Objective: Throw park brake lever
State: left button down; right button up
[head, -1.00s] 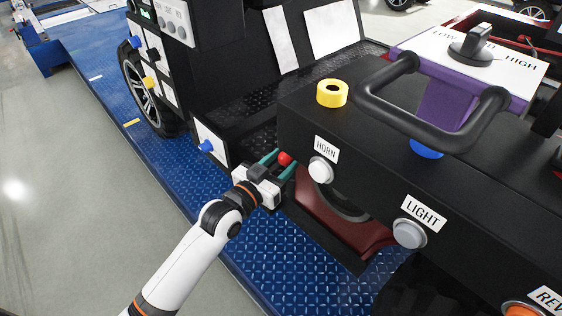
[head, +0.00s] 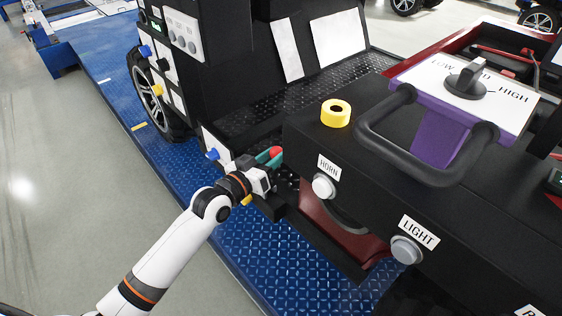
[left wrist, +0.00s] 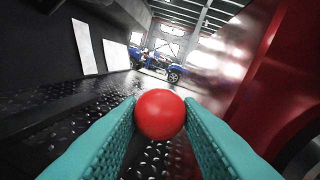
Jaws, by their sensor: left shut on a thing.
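The park brake lever shows as a red ball knob (head: 276,152) low beside the black console, and it also shows in the left wrist view (left wrist: 160,114). My left gripper (head: 270,157) has its teal fingers around the knob. In the left wrist view the two fingers (left wrist: 160,120) press on the knob from the left and right sides. The lever's shaft and base are hidden behind the knob and the gripper. My right gripper is not in view.
The black console (head: 300,140) stands right of the gripper, with a HORN button (head: 323,187), a LIGHT button (head: 406,249) and a yellow ring (head: 336,113). A black handle bar (head: 420,165) is on top. Black tread plate lies beyond the knob. Blue deck (head: 270,260) is below.

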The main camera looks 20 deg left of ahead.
pick_arm(q)
jog(key=shift+w+a+r+n, duration=0.15)
jog(key=shift+w+a+n, duration=0.35)
jog(key=shift+a, duration=0.25)
jog(key=shift+w+a+r+n, duration=0.15)
jog(key=shift+w+a+n, duration=0.35)
jog(key=shift+a, duration=0.2)
jog(key=shift+w+a+r+n, duration=0.15)
jog(key=shift+w+a+n, duration=0.35)
jog(key=shift+a, duration=0.25)
jog(key=c, duration=1.3)
grip_release()
jog(key=shift+o, duration=1.3)
jog(key=shift+f+g, duration=0.1)
jog(key=shift+g, duration=0.2)
jog(key=b+v, duration=0.2)
jog(key=v, duration=1)
